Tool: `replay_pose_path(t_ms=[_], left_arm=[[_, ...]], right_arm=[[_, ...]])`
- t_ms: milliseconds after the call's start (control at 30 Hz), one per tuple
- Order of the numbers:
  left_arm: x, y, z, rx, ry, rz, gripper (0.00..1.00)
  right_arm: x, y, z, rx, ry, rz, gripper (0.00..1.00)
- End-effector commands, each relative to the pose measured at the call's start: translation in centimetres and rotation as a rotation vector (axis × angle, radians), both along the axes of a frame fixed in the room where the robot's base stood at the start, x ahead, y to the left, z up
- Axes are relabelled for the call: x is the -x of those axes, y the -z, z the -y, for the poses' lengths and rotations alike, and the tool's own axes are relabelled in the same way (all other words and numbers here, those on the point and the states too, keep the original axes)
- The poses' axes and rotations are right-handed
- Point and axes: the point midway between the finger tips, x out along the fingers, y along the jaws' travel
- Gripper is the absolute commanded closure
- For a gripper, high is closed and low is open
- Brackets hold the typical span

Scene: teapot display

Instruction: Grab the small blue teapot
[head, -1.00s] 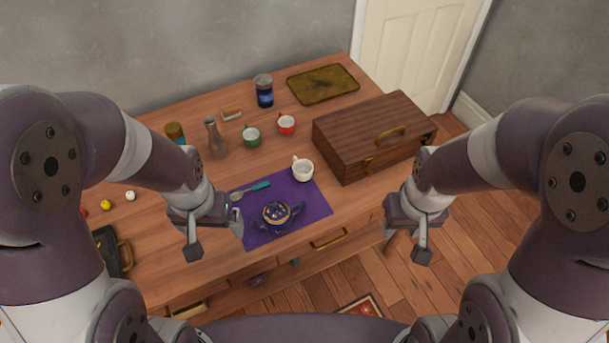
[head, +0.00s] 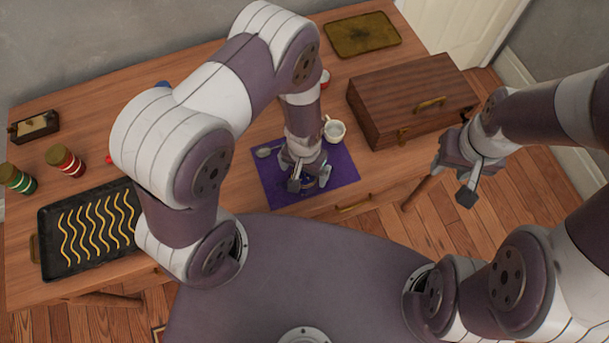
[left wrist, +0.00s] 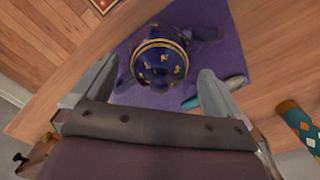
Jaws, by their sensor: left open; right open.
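The small blue teapot (left wrist: 160,60), dark blue with gold bands, sits on the purple mat (left wrist: 225,55) in the left wrist view. In the head view the mat (head: 268,182) is in the middle of the table, and my left gripper (head: 309,183) hides most of the teapot. My left gripper (left wrist: 152,88) is open, its two fingers to either side of the teapot in the picture; the teapot appears just beyond the fingertips. I cannot tell whether they touch. My right gripper (head: 462,185) is open and empty, beyond the table's right front edge.
A white cup (head: 334,131) stands at the mat's back edge. A spoon (head: 267,151) lies on the mat's left, its teal handle (left wrist: 235,81) near a finger. A wooden box (head: 412,100) stands right, a black tray (head: 90,230) front left. A patterned cylinder (left wrist: 299,125) is at right.

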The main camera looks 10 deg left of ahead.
Motion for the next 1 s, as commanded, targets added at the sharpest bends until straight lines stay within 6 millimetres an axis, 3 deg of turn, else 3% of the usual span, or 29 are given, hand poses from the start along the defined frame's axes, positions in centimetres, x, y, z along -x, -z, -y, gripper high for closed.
replay_pose_path(t_ms=[100,333,500,833,1000], left_arm=[[0.0,1.3,0.0,-0.001,0.0,0.001,0.0],[-0.1,1.5,0.0,-0.001,0.0,0.002,0.03],[-0.1,1.4,0.0,-0.001,0.0,0.002,0.56],[-0.1,1.0,0.0,0.001,0.0,0.004,0.57],[-0.2,-1.2,0.1,0.002,0.0,0.006,0.57]], right_arm=[[0.0,0.0,0.0,0.0,0.0,0.0,0.57],[0.0,0.0,0.0,0.0,0.0,0.0,0.57],[0.0,0.0,0.0,0.0,0.0,-0.001,0.57],[0.0,0.0,0.0,0.0,0.0,-0.001,0.57],[0.0,0.2,0.0,0.0,0.0,0.0,0.57]])
